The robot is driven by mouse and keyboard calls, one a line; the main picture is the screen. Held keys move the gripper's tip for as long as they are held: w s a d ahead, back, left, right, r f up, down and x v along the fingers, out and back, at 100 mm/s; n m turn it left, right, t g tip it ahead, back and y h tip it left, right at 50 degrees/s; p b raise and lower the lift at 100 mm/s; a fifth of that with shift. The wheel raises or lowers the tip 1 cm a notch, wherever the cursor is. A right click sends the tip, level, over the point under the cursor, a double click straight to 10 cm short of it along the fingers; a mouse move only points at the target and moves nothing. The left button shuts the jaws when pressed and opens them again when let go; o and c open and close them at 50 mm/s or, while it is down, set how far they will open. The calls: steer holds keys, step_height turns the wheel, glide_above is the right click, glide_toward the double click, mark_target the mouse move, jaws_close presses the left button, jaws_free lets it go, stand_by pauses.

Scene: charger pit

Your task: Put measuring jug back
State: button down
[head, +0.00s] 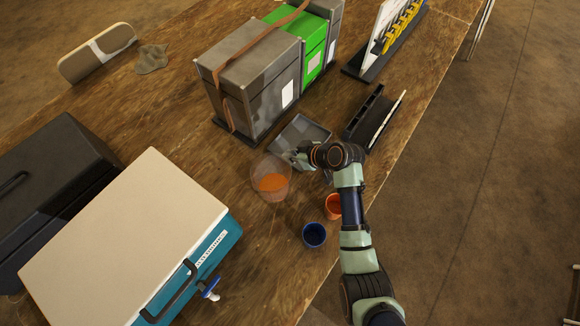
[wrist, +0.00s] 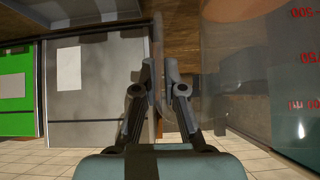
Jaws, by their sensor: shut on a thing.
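The measuring jug (head: 270,178) is clear, with orange showing inside or at its bottom, in the middle of the table in the head view. In the wrist view its clear wall (wrist: 262,95) fills the right side, with red scale marks. My gripper (head: 303,157) is at the jug's upper right side. In the wrist view my gripper (wrist: 158,88) is shut on a clear, thin part of the jug, perhaps its handle. I cannot tell whether the jug's base touches the table.
A grey tray (head: 303,132) lies just behind my gripper, before the strapped grey and green boxes (head: 262,85). An orange cup (head: 333,205) and a blue cup (head: 314,235) stand near the front edge. A black holder (head: 362,112) is right. A teal case (head: 205,262) is left.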

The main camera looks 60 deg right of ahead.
mark_target(292, 165)
steer(key=shift+f+b, duration=0.7)
steer(key=shift+f, duration=3.05)
steer(key=c, duration=1.7)
jaws_free()
steer(key=shift+f, duration=0.15)
steer(key=o, duration=0.4)
steer(key=shift+o, duration=0.2)
steer(key=shift+r, duration=0.4)
steer(key=p+v, duration=0.3)
steer(key=v, duration=0.8)
steer(key=shift+s+r, duration=0.15)
steer(key=shift+s, duration=0.15)
